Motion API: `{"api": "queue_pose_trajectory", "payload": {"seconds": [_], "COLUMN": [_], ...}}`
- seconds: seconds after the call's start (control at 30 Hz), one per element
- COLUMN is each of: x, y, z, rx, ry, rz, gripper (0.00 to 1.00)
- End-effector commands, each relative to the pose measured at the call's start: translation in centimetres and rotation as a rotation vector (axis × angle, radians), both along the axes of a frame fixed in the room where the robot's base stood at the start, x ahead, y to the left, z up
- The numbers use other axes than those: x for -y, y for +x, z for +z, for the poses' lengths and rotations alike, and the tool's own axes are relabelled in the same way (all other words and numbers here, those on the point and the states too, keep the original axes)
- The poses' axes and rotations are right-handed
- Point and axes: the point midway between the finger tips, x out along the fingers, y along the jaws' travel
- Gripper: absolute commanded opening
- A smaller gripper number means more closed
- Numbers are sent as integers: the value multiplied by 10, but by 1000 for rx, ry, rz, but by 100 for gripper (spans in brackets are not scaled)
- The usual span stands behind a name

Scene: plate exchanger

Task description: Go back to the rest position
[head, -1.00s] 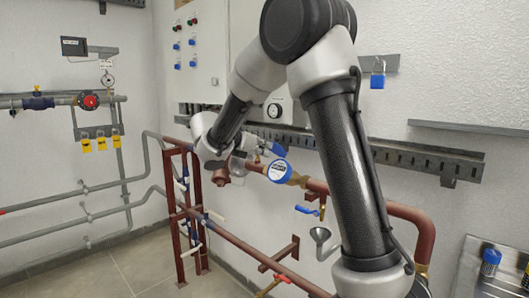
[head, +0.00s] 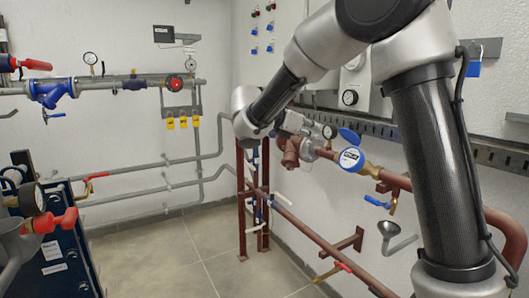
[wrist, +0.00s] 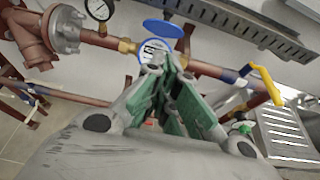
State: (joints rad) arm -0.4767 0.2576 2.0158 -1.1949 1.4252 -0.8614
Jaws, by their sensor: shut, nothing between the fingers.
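My gripper (wrist: 168,66) is in the wrist view, its green-padded fingers closed together at the tips with nothing between them. Behind the tips in that view is a round blue water meter (wrist: 158,46) with a raised blue lid (wrist: 163,28). In the head view my arm bends over from the upper right, and its wrist end hangs left of the same meter (head: 351,159). The gap between the fingertips and the meter cannot be judged.
A red-brown pipe (head: 318,238) runs low along the wall on a red stand (head: 241,205). A grey funnel (head: 390,231) is below the meter. Grey pipes with a red-handled valve (head: 176,84) line the left wall. A dark unit (head: 68,265) stands at lower left. The tiled floor (head: 165,258) is open.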

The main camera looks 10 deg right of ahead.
Motion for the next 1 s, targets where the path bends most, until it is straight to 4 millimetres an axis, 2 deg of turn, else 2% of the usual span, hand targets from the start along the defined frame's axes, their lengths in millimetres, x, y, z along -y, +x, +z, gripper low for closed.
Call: {"api": "queue_pose_trajectory", "payload": {"seconds": [0.1, 0.17, 0.27, 0.4, 0.57, 0.8, 0.9, 1.0], "x": [-2, -2, 1, 14, 30, 40, 43, 49], "y": [1, -6, -29, -89, -159, -261, -293, -315], "z": [-7, -26, -63, -93, -107, -109, -105, -99], "rx": [70, 108, 148, 268, 428, 708, 801, 878], "ry": [58, 135, 267, 518, 777, 1164, 1296, 1383], "rz": [-27, -77, -189, -441, -766, -1274, -1402, -1453], "gripper": [0, 0, 0, 0, 0, 0, 0, 0]}}
